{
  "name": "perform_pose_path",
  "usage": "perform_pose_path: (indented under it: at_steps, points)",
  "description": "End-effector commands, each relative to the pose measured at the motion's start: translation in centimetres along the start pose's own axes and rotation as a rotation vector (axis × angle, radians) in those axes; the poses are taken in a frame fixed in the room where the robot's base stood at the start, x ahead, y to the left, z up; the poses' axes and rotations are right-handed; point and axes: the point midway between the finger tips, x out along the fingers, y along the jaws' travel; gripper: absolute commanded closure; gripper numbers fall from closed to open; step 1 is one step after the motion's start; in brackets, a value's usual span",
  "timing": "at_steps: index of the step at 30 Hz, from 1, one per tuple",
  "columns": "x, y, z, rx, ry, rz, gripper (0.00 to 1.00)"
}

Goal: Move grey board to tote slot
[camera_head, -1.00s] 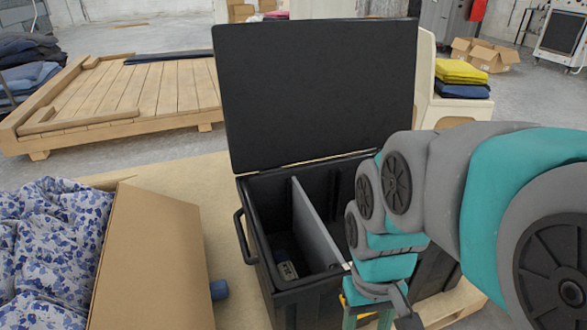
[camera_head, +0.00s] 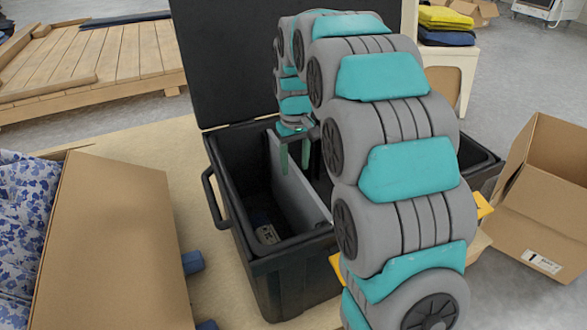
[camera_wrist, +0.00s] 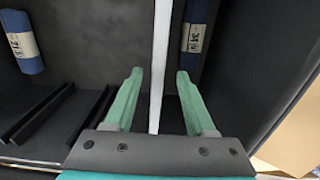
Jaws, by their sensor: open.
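The grey board (camera_head: 297,200) stands upright inside the black tote (camera_head: 290,282), dividing its inside into left and right parts. In the wrist view the board (camera_wrist: 161,50) shows edge-on as a thin pale strip. My gripper (camera_head: 295,168) is open over the board at the tote's far half. In the wrist view its green fingers (camera_wrist: 160,76) stand on either side of the board with a gap on each side. Dark parallel ribs (camera_wrist: 45,112) run along the tote to the left of the board. My arm hides much of the tote's right part.
A blue rolled item with a label (camera_wrist: 22,42) lies left of the board, and another (camera_wrist: 194,42) lies right. The tote's lid (camera_head: 225,60) stands open behind. Cardboard boxes stand left (camera_head: 110,240) and right (camera_head: 535,205). A wooden pallet (camera_head: 110,55) lies behind.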

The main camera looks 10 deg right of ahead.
Motion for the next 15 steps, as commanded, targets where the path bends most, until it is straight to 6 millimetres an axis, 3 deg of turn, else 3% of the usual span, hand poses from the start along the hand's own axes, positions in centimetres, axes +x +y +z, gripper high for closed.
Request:
perform_pose_path:
  at_steps: [5,15]
  points:
    - [1.2,0.2,-1.4,-0.009,0.003,0.0,0.45]
    - [3.9,0.3,-1.5,-0.009,0.004,0.001,0.45]
